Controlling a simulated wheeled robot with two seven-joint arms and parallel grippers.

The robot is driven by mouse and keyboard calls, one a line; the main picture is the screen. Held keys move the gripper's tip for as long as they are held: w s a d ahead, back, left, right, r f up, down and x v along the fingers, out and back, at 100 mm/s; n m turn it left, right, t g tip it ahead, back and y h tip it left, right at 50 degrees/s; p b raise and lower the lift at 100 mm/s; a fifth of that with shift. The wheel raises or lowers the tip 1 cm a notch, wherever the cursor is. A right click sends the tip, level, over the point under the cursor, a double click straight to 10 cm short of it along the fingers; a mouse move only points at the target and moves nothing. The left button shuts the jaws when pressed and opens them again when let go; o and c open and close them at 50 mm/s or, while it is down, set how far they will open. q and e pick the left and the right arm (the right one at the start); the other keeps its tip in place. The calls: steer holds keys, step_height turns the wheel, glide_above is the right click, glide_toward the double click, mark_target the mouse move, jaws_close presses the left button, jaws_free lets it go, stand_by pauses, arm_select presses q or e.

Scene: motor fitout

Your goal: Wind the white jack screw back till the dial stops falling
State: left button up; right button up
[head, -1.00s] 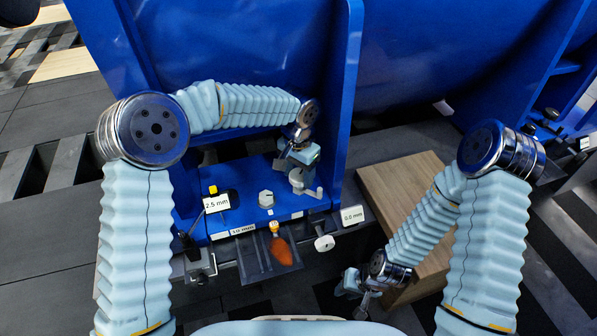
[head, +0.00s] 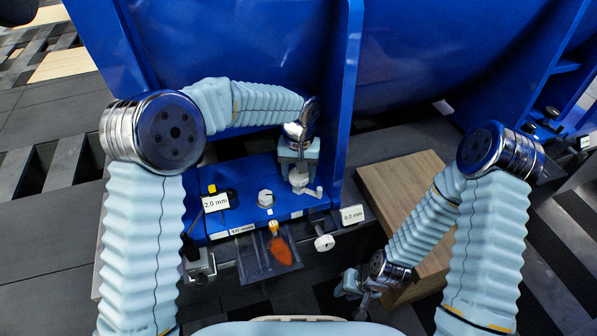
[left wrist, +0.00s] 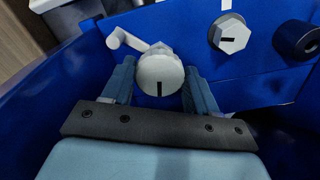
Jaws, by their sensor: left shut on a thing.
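The white jack screw (head: 298,178) stands on the blue base beside the upright blue rib, with a small crank-like arm at its side. In the left wrist view its round white head (left wrist: 160,74), marked with a dark line, sits between my finger pads. My left gripper (head: 298,164) is shut on that head from above. A readout (head: 215,203) at the left of the base shows 2.0 mm. Another readout (head: 352,215) at the right shows 0.0 mm. My right gripper (head: 358,285) hangs low at the right, near the wooden board; its jaws are too small to judge.
A white hex head (head: 265,198) stands on the base left of the screw. A dark tray (head: 255,266) with an orange-handled tool (head: 281,250) hangs in front. A white knob (head: 324,243) sticks out beside it. A wooden board (head: 400,185) lies at the right.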

mark_target(300, 175)
arm_select(q)
steer(key=n, duration=0.4)
steer(key=shift+d+r+n, duration=0.1)
steer(key=shift+n, duration=0.2)
steer(key=n+p, duration=0.1)
steer(key=n, duration=0.3)
steer(key=shift+w+n, duration=0.1)
steer(key=shift+n, duration=0.3)
steer(key=o, duration=0.8)
steer(key=shift+r, duration=0.1)
steer(key=shift+o, duration=1.3)
step_height(300, 175, up, 12)
steer(key=p, duration=0.1)
steer(key=shift+p, duration=0.4)
